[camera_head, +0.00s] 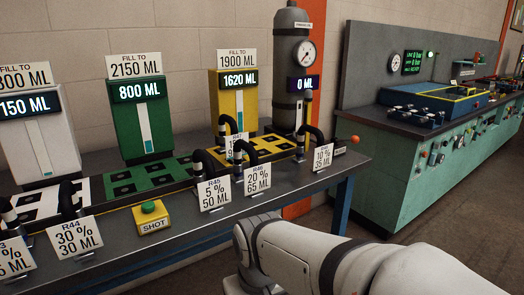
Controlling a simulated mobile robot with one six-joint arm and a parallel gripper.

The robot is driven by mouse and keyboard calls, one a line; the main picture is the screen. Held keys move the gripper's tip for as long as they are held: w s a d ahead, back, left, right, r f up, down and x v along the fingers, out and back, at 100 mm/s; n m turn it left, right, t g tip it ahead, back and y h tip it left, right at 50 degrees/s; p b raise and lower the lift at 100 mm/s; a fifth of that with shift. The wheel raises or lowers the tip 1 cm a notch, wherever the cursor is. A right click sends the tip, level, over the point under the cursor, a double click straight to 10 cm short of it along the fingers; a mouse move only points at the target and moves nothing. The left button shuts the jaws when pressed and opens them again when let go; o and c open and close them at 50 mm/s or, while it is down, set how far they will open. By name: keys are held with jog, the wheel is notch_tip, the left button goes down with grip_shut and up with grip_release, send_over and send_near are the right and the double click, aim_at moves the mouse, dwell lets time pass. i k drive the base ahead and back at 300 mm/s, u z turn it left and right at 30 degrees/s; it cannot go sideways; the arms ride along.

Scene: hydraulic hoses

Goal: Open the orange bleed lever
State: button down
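A small orange ball-shaped knob (355,139) shows at the right end of the dark bench, just past the "10% 35 ML" card. It looks like the end of the bleed lever; its shaft is too small to tell its position. My white arm (320,258) crosses the lower right of the view, in front of the bench. My gripper is not visible, so its state and its distance to the orange knob cannot be seen.
The bench (215,228) carries black hoses, white cards (214,194) and a yellow box with a green SHOT button (149,208). White, green (140,118) and yellow (233,100) units and a grey cylinder (292,65) stand behind. A teal console (400,165) is at right; floor lies between.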

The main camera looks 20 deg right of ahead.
aim_at(355, 139)
jog(key=k, duration=1.1)
jog(key=z, duration=0.55)
jog(key=i, duration=2)
jog(key=u, duration=0.2)
